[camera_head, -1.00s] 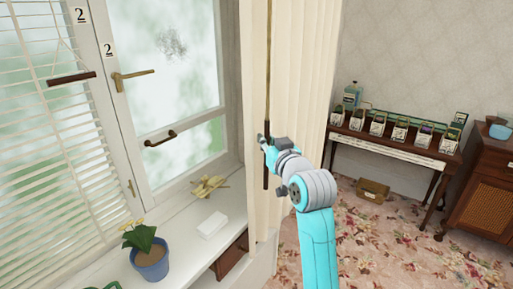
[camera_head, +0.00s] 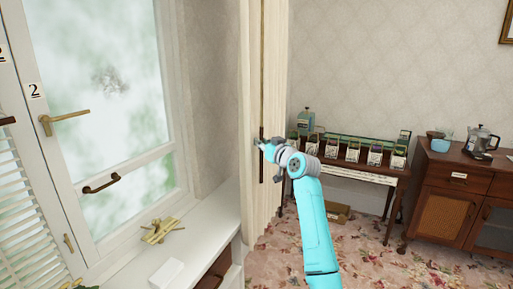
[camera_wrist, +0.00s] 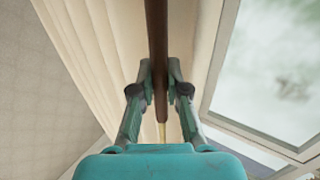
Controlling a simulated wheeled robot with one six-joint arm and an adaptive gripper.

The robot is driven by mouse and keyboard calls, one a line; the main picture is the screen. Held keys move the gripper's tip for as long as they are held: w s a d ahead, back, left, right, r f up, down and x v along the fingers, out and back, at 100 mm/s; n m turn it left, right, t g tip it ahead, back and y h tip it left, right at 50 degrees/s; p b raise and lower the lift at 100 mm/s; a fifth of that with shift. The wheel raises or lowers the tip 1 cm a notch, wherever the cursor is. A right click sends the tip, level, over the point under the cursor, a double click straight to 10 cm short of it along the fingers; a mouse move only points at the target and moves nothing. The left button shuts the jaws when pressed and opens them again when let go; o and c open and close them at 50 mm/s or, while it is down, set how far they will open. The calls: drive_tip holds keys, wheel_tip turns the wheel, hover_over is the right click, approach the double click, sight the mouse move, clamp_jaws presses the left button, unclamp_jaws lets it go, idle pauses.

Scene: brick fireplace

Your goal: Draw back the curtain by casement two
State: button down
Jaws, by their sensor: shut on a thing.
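The cream pleated curtain (camera_head: 277,70) hangs at the right side of the window recess, in a narrow bunch. A thin draw rod (camera_head: 262,100) with a dark brown grip hangs in front of it. My gripper (camera_head: 259,144) is shut on the brown grip. In the wrist view the two fingers (camera_wrist: 160,78) close on either side of the rod (camera_wrist: 157,35), with curtain folds (camera_wrist: 95,45) behind. Casement two (camera_head: 115,90), marked by a "2" label, has a brass handle (camera_head: 64,119) and a dark lower pull (camera_head: 101,184). Its glass is uncovered by the curtain.
The sill (camera_head: 200,235) holds a yellowish twiggy object (camera_head: 160,230) and a white block (camera_head: 165,274). White blinds (camera_head: 25,225) hang at left. A narrow table (camera_head: 365,170) with small packets and a wooden cabinet (camera_head: 455,190) stand right. Flowered carpet (camera_head: 350,250) lies open between.

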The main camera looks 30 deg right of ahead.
drive_tip(key=shift+w+d, duration=0.3)
drive_tip(key=shift+d, duration=0.1)
drive_tip(key=shift+d+r, duration=0.1)
drive_tip(key=c, duration=1.2)
unclamp_jaws()
drive_tip(key=shift+w+d, duration=0.1)
drive_tip(key=shift+o, duration=0.2)
drive_tip(key=s, duration=1.2)
drive_tip(key=shift+d, duration=0.15)
